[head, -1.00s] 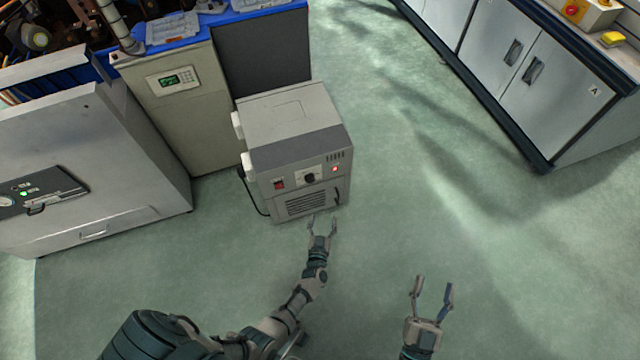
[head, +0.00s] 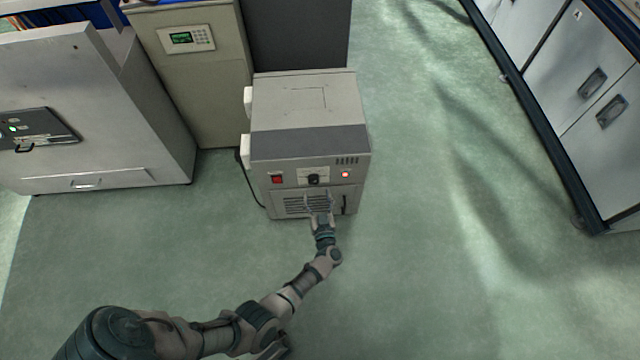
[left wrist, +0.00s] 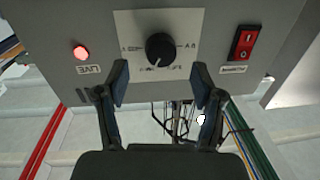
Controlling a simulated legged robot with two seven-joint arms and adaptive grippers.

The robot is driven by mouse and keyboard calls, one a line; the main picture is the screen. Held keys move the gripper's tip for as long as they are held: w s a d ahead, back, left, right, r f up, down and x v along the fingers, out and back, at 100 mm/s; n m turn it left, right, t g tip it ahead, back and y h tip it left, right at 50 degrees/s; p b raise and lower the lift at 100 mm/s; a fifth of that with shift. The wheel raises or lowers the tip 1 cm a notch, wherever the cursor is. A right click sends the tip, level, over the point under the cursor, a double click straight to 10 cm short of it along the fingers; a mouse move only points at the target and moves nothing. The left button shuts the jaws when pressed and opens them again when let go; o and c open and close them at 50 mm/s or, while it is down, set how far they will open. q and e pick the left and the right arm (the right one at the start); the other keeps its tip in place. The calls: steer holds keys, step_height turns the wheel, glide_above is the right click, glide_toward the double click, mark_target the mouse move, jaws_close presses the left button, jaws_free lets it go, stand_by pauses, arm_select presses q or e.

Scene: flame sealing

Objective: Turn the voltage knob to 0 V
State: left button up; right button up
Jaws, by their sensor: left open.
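The grey power unit (head: 308,130) stands on the floor. Its black voltage knob (head: 313,179) sits on a pale dial plate on the front panel, between a red switch (head: 277,179) and a lit red lamp (head: 345,174). In the left wrist view the knob (left wrist: 159,47) shows upside down with its dial plate (left wrist: 185,22); its exact setting is too small to read. My left gripper (head: 319,203) is open and empty in front of the panel, a little below the knob. In the left wrist view its fingers (left wrist: 160,78) are spread to either side below the knob.
A beige cabinet with a green display (head: 181,39) stands behind the unit, to the left. A large grey cabinet (head: 90,110) is at left. White cupboards (head: 575,95) stand at right. The floor (head: 430,250) around the unit's front and right is clear.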

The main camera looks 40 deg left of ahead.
mark_target(314, 183)
arm_select(q)
steer(key=x, duration=0.2)
steer(key=b+x, duration=0.1)
steer(key=x, duration=0.1)
steer(key=shift+f, duration=0.2)
steer(key=shift+w+a+r, duration=0.25)
steer(key=shift+a, duration=0.15)
steer(key=c, duration=1.1)
